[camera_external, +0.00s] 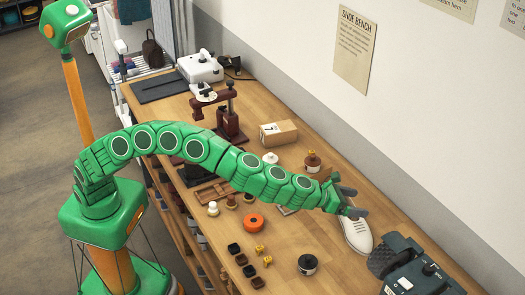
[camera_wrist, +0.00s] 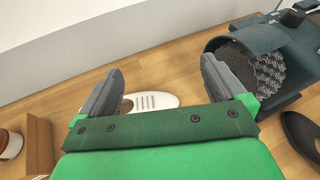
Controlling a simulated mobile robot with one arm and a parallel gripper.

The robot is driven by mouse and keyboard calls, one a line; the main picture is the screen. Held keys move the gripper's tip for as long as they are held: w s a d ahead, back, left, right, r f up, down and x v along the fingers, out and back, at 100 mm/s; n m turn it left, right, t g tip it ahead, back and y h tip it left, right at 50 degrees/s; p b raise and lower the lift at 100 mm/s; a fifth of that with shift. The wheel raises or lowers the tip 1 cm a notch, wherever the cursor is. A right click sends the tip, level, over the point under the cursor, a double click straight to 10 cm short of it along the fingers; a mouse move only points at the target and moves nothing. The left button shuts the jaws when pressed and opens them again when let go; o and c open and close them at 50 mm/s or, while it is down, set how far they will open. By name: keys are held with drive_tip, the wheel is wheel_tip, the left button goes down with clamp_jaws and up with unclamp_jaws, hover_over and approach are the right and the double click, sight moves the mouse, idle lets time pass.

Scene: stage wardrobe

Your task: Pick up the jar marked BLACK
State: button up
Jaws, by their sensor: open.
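My gripper (camera_external: 352,200) is open and empty, above the bench over a white shoe (camera_external: 357,235). In the wrist view my gripper's fingers (camera_wrist: 162,75) stand wide apart, with part of the white shoe (camera_wrist: 152,101) showing between and below them. A dark round jar (camera_external: 307,265) with a pale band stands near the bench's front edge, below and left of my gripper. A brown-topped jar (camera_external: 312,161) stands farther back, behind my arm. A brown-and-white jar (camera_wrist: 10,143) shows at the left edge of the wrist view. No jar's marking is readable, so I cannot tell which is BLACK.
A dark green machine (camera_external: 418,272) with a brush roller (camera_wrist: 262,70) stands at the right. An orange ring-like item (camera_external: 253,222), small dark blocks (camera_external: 241,259) and yellow pieces (camera_external: 263,252) lie near the front. A cardboard box (camera_external: 279,132) stands toward the wall. A wooden bench (camera_external: 340,275) carries them all.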

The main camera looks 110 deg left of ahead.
drive_tip(key=s+d+f+n+g+y, duration=0.2)
drive_tip(key=s+d, duration=0.4)
drive_tip(key=d, duration=0.3)
drive_tip(key=n+g+y, duration=0.2)
drive_tip(key=y, duration=0.1)
hover_over(308, 263)
drive_tip(key=s+d, duration=0.4)
drive_tip(key=f, duration=1.5)
drive_tip(key=shift+w+a+f, duration=0.2)
drive_tip(key=shift+f, duration=0.7)
drive_tip(key=shift+w+a+f, duration=0.15)
drive_tip(key=shift+a+f, duration=0.05)
drive_tip(key=shift+r+x, duration=0.1)
drive_tip(key=shift+x, duration=1.7)
drive_tip(key=shift+r+x, duration=0.15)
drive_tip(key=shift+x, duration=1.65)
drive_tip(key=shift+a, duration=0.1)
drive_tip(key=c, duration=1.7)
drive_tip(key=shift+o, duration=0.2)
drive_tip(key=shift+r, duration=0.1)
